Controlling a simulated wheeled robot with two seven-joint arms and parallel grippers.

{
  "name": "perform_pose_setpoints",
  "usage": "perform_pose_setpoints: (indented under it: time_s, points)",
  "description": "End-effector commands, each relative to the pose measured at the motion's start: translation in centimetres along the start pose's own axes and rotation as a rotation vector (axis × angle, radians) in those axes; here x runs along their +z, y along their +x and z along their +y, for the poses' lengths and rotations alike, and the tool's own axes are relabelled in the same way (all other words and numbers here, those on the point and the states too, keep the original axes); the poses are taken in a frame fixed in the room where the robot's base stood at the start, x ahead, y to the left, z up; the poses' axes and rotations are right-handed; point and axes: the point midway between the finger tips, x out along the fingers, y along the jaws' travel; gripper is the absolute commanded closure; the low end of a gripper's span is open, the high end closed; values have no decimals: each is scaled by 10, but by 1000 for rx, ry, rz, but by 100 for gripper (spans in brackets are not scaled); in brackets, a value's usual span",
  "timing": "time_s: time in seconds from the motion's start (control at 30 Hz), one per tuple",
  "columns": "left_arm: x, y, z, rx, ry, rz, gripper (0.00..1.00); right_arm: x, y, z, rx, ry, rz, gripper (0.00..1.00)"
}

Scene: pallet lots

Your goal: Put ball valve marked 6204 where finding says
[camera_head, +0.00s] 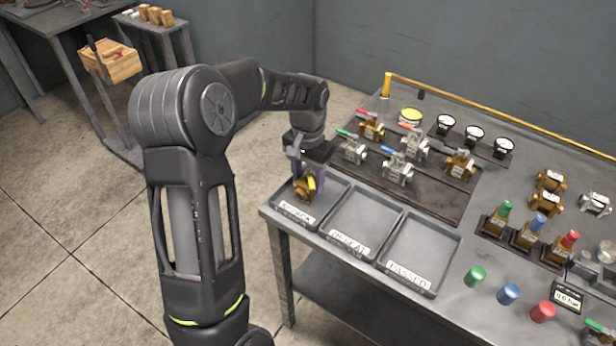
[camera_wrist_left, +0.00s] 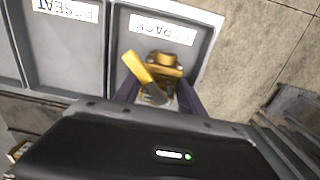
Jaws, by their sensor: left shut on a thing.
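My left gripper (camera_head: 307,178) is shut on a brass ball valve (camera_head: 303,191) with a yellow lever, at the leftmost grey tray (camera_head: 326,206). In the left wrist view the valve (camera_wrist_left: 166,66) sits between the fingers (camera_wrist_left: 158,98), within the outline of the tray whose label reads REPACK (camera_wrist_left: 161,30). I cannot tell whether the valve touches the tray floor. The number 6204 is not readable on it. The middle tray (camera_head: 367,213) is labelled RESEAT and the right tray (camera_head: 427,238) PASSED; both look empty. My right gripper is not in view.
A dark mat (camera_head: 432,203) behind the trays holds several other valves with coloured levers. Gauges (camera_head: 474,133) stand behind it. To the right are capped valves (camera_head: 529,230), loose coloured caps (camera_head: 509,293) and a small black display (camera_head: 568,299), its text unclear. A yellow rail (camera_head: 490,112) edges the bench.

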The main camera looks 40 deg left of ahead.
Motion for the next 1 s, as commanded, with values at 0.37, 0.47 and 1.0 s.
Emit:
perform_pose_setpoints:
  time_s: [0.37,0.47,1.0]
  points:
    - [0,2,0,0,0,0,51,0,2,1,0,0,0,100]
    - [0,2,0,0,0,0,42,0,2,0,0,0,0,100]
    - [-1,-6,0,-1,0,2,31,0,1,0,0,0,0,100]
